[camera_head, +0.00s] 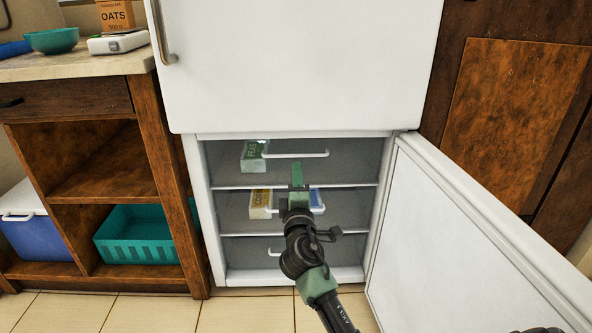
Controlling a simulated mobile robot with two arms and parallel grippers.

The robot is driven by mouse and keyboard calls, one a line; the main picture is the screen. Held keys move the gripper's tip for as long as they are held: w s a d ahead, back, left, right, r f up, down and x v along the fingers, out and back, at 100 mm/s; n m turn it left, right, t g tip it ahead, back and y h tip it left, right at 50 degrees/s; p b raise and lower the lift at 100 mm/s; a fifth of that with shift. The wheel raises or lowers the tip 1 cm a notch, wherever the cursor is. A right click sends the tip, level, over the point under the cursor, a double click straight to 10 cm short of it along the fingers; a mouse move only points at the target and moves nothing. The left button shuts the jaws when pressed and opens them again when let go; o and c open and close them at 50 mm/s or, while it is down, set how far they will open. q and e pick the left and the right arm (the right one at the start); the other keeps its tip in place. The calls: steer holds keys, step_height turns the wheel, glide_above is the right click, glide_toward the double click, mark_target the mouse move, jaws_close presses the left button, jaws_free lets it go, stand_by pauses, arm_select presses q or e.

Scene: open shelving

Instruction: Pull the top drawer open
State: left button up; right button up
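The lower compartment of a white fridge-freezer stands open and holds three stacked grey drawers. The top drawer (352,160) sits inside the compartment, with a white bar handle (312,154) across its front. A green and white box marked PEAS (253,157) shows at its left. My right gripper (297,167) reaches up from below, its green fingertip just under the top handle in the picture. I cannot tell whether it touches the handle or how far apart its fingers are. It partly hides the middle drawer (350,208) and its boxes. My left gripper is not in view.
The open white door (465,245) swings out to the right, close to my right arm. The bottom drawer (335,253) has a similar handle. A wooden shelf unit at left holds a teal basket (140,236) and a blue cooler (36,232). Tiled floor lies in front.

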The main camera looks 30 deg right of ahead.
steer(key=b+x, duration=0.1)
steer(key=x, duration=0.5)
steer(key=shift+w, duration=0.15)
jaws_close()
steer(key=shift+f, duration=0.1)
stand_by(1.2)
